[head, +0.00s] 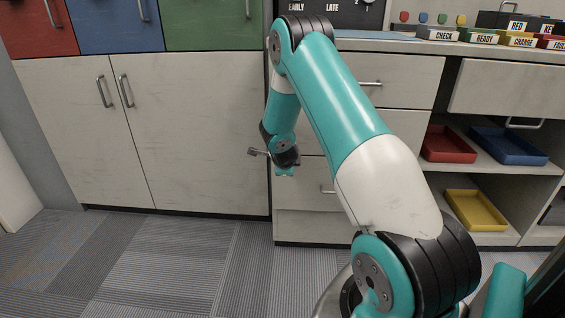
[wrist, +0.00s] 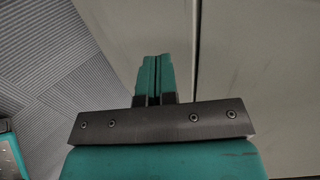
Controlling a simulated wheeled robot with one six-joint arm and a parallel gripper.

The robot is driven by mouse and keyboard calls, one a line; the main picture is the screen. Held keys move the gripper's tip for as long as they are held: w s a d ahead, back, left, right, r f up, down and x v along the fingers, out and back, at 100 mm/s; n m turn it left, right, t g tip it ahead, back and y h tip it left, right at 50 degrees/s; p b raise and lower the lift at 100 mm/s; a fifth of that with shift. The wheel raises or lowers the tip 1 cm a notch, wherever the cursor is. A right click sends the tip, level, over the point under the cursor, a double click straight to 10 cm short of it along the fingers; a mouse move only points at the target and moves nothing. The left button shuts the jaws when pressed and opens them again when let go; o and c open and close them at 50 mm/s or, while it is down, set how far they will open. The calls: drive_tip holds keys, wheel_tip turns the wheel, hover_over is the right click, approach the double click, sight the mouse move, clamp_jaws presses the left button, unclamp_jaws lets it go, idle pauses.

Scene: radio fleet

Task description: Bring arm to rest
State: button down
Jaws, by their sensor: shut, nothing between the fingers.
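My arm is teal, white and black. In the head view it rises from the lower right, bends at a high elbow and hangs down at the middle. My gripper (head: 284,174) is at its lower end, in front of the pale cabinet, partly hidden by the wrist. In the wrist view the two teal fingers of my gripper (wrist: 153,78) stand side by side, pressed together, with nothing between them. Grey carpet and a pale cabinet face lie beyond the fingertips. My gripper appears to touch nothing.
A pale double-door cabinet (head: 190,140) with metal handles stands at left. Drawers (head: 400,85) are behind my arm. Open shelves at right hold a red tray (head: 448,145), a blue tray (head: 508,146) and a yellow tray (head: 474,209). Labelled bins (head: 437,34) line the counter. Carpet (head: 150,265) at lower left is clear.

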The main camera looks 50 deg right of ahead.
drive_tip(key=p+v, duration=0.2)
drive_tip(key=v, duration=0.8)
drive_tip(key=shift+s, duration=0.4)
drive_tip(key=shift+a, duration=0.15)
drive_tip(key=s+a+r+n+y, duration=0.25)
drive_tip(key=a+r+n, duration=0.2)
drive_tip(key=a, duration=0.35)
drive_tip(key=s+a+r+n+g+y, duration=0.1)
drive_tip(key=a+r+n+y, duration=0.2)
drive_tip(key=a+n, duration=0.45)
drive_tip(key=s+a+r+n+y, duration=0.2)
drive_tip(key=a+r+n, duration=0.15)
drive_tip(key=a, duration=0.65)
drive_tip(key=s+a+r+n+g+y, duration=0.25)
drive_tip(key=s+a+n, duration=0.35)
drive_tip(key=s+n, duration=0.3)
drive_tip(key=s+a+r+n+g+y, duration=0.15)
drive_tip(key=s+a+r+n, duration=0.25)
drive_tip(key=s+a+n, duration=0.4)
wheel_tip(320, 180, up, 31)
drive_tip(key=s+n+g+p, duration=0.1)
drive_tip(key=s+n+p, duration=0.1)
drive_tip(key=p, duration=2.9)
drive_tip(key=shift+d+r, duration=0.2)
drive_tip(key=shift+d, duration=0.2)
